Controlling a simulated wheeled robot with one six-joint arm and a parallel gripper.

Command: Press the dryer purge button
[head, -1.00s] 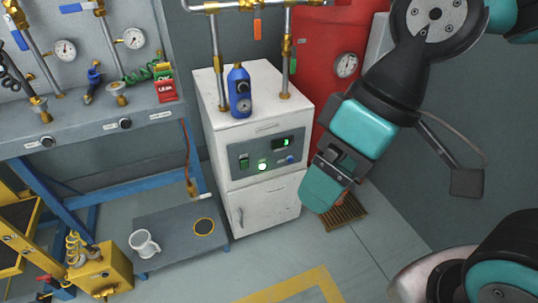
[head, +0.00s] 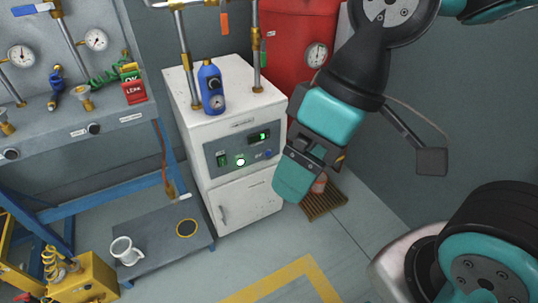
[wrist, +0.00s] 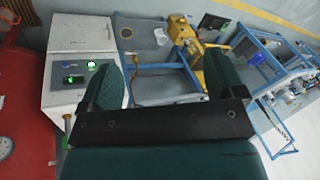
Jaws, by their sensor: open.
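The dryer is a white cabinet (head: 240,125) with a dark control panel (head: 243,148) on its front. The panel has a lit green display (head: 259,137), a green switch (head: 222,160), a glowing round green-white button (head: 240,161) and a small blue button (head: 268,154). Their labels are too small to read, so I cannot tell which is the purge button. My gripper (head: 291,185) is in front of the cabinet's right edge in the picture, right of the panel and apart from it.
A blue bottle-shaped filter (head: 211,88) and upright pipes stand on the dryer. A red tank (head: 297,40) is behind it. A low grey platform (head: 160,235) with a white mug (head: 125,250) is at its left. A floor grate (head: 325,203) lies to the right.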

